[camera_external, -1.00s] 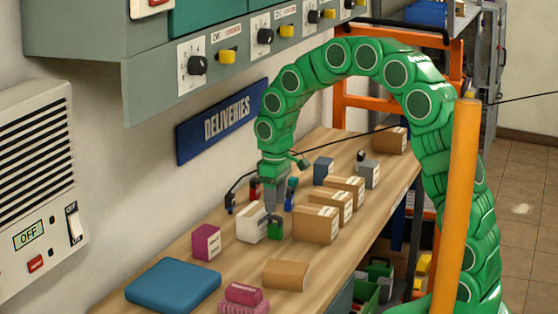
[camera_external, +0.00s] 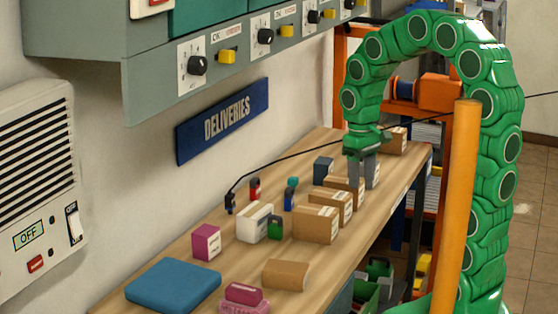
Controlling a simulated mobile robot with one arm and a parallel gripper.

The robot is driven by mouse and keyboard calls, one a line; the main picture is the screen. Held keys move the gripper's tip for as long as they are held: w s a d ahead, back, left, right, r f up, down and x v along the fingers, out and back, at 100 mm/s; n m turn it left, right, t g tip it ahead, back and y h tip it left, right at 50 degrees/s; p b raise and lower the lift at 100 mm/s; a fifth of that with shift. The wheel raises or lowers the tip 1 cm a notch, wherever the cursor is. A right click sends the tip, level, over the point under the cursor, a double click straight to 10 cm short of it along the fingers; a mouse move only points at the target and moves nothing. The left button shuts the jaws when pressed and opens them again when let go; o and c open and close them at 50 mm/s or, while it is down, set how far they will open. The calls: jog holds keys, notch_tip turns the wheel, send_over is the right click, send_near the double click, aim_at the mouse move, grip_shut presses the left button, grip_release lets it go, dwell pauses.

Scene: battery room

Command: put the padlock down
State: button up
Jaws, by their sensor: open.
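I cannot tell for sure which small object is the padlock. The small candidates on the bench are a red one with a dark top (camera_external: 254,189), a blue one with a teal top (camera_external: 291,194), a green block (camera_external: 274,228) and a black one (camera_external: 230,201). My gripper (camera_external: 362,178) points down over the far part of the bench, beside the cardboard boxes and a grey box. It is open, and I see nothing held in it. Its fingertips are partly lost against the boxes.
Several cardboard boxes (camera_external: 315,225) line the right side of the wooden bench (camera_external: 190,245). A white box (camera_external: 253,223), a magenta box (camera_external: 206,242) and a blue flat case (camera_external: 173,286) lie nearer. An orange post (camera_external: 457,200) stands in front of my arm. A dark cable runs across.

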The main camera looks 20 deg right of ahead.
jog(key=s+d+m, duration=0.2)
jog(key=s+d, duration=0.3)
jog(key=s, duration=0.5)
jog(key=s+d+r+m+g, duration=0.1)
jog(key=s+d+m, duration=0.2)
jog(key=s, duration=0.8)
jog(key=shift+d+r, duration=0.25)
jog(key=shift+d, duration=0.95)
jog(key=shift+s, duration=0.1)
